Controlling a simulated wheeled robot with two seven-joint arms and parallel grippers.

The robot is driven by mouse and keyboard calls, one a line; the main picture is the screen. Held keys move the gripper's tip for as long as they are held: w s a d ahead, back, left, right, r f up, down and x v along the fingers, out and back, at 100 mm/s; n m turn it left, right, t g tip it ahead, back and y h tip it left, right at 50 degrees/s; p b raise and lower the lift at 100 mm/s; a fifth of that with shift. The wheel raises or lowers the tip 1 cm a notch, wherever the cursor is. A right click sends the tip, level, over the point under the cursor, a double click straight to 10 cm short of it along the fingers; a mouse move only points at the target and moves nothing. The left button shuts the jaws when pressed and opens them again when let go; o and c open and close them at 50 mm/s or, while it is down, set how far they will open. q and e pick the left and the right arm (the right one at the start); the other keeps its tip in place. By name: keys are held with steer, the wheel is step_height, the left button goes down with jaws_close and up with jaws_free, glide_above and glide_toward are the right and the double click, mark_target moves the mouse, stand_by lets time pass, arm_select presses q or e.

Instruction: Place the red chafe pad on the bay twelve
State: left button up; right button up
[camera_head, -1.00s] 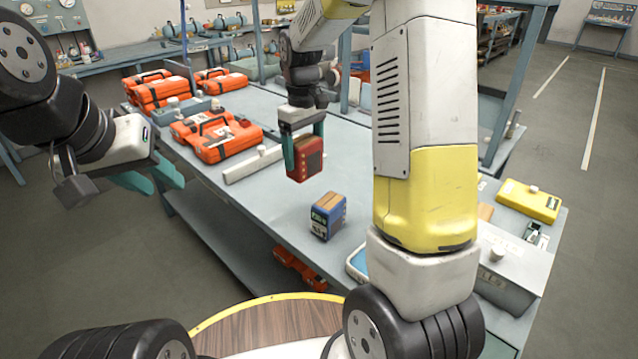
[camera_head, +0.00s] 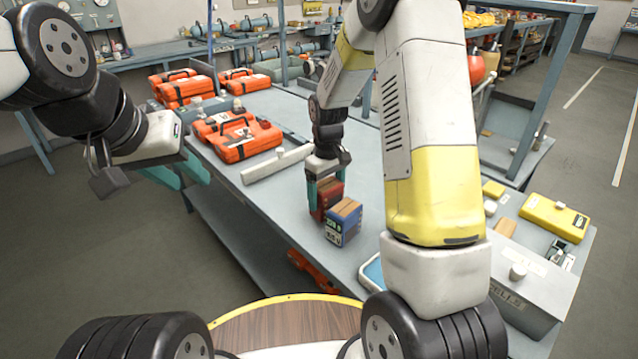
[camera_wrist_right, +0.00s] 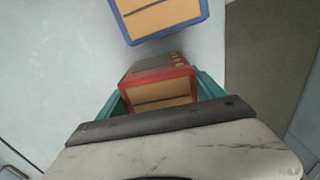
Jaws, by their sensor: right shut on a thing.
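The red chafe pad (camera_head: 326,203) is a red block with a tan top. My right gripper (camera_head: 325,190) is shut on it, with teal fingers on either side. In the right wrist view the red pad (camera_wrist_right: 160,86) sits between the fingers. It is upright, at or just above the tabletop; I cannot tell if it touches. A blue block with a tan top (camera_head: 343,222) stands close beside it, and also shows in the right wrist view (camera_wrist_right: 158,16). My left gripper (camera_head: 180,174) is open and empty, left of the table. I cannot make out a bay marked twelve.
Orange cases (camera_head: 238,138) lie on the table (camera_head: 270,205) behind a pale bar (camera_head: 276,164). At right are a yellow case (camera_head: 553,216) and a grey labelled box (camera_head: 530,280).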

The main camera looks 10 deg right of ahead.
steer(key=shift+f, duration=0.4)
steer(key=shift+f, duration=0.15)
steer(key=o, duration=1.9)
